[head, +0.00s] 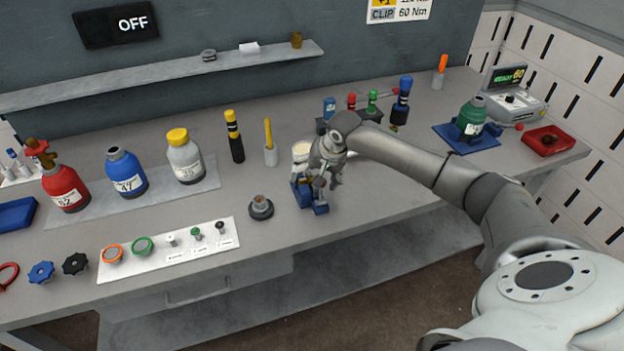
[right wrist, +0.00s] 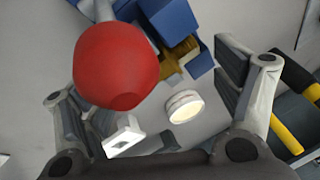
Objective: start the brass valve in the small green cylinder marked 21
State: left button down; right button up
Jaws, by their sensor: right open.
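The small green cylinder (head: 472,116) sits upright in a blue holder on a blue mat at the right of the bench. Its white label is too small to read. A brass-coloured fitting (head: 260,200) stands on a dark round base; I cannot tell if it is the valve. My right gripper (head: 326,178) is open over a blue stand (head: 304,192). In the right wrist view its fingers stand apart around a red ball (right wrist: 116,66) and a white-capped part (right wrist: 184,106); a brass-coloured piece (right wrist: 180,64) shows between blue blocks. My left gripper is out of view.
Red (head: 64,188), blue (head: 126,174) and grey (head: 185,160) cylinders stand at the left. A white board (head: 170,250) carries rings and small parts. A red tray (head: 548,141) and a device reading READY (head: 514,100) are at the right. Torque tools stand behind the gripper.

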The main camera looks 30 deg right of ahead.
jog(key=shift+c, duration=0.4)
jog(key=shift+s, duration=0.1)
jog(key=c, duration=0.9)
jog(key=shift+s, duration=0.15)
jog(key=c, duration=0.6)
jog(key=shift+o, duration=0.2)
jog(key=shift+a, duration=0.1)
